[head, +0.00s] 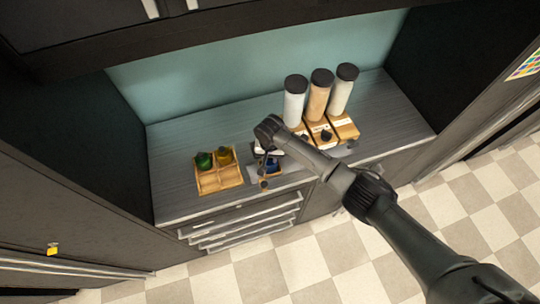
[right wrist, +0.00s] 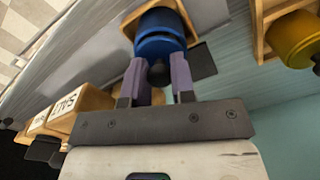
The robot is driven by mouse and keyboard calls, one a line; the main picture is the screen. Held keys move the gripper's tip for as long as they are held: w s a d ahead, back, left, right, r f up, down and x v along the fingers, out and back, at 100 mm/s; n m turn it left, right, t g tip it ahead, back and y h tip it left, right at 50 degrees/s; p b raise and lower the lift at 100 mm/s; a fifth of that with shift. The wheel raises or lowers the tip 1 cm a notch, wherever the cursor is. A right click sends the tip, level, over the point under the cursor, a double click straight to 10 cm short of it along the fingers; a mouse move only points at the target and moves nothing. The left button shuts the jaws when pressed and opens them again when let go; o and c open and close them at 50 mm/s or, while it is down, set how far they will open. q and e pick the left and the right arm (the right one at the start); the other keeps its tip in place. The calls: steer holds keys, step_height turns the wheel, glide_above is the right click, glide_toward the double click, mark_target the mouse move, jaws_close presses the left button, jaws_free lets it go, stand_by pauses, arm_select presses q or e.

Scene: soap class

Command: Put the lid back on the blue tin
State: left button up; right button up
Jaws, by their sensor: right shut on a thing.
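The blue tin (head: 272,167) stands in a small wooden holder near the front of the counter, partly hidden by my right gripper. In the right wrist view the round blue shape (right wrist: 160,35) lies just beyond the fingertips, with a dark round knob (right wrist: 157,73) between the fingers. My right gripper (right wrist: 158,82) is shut on this knob, which looks like the lid's; it shows over the tin in the head view (head: 265,160). I cannot tell whether the lid touches the tin. My left gripper is not in view.
A wooden tray (head: 207,188) with a green tin (head: 204,160) and a yellow tin (head: 225,156) stands to the left. Several tall dark-capped cylinders, one orange (head: 318,95), stand on wooden bases behind right. The counter's left end is clear; drawers (head: 245,226) are below.

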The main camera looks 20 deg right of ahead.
steer(key=o, duration=1.5)
steer(key=shift+c, duration=0.2)
steer(key=shift+r, duration=0.15)
steer(key=shift+r+p, duration=0.15)
steer(key=shift+p, duration=0.2)
step_height(320, 180, up, 4)
steer(key=p, duration=0.4)
steer(key=shift+r+p, duration=1.2)
steer(key=shift+p, duration=0.55)
steer(key=shift+c, duration=0.3)
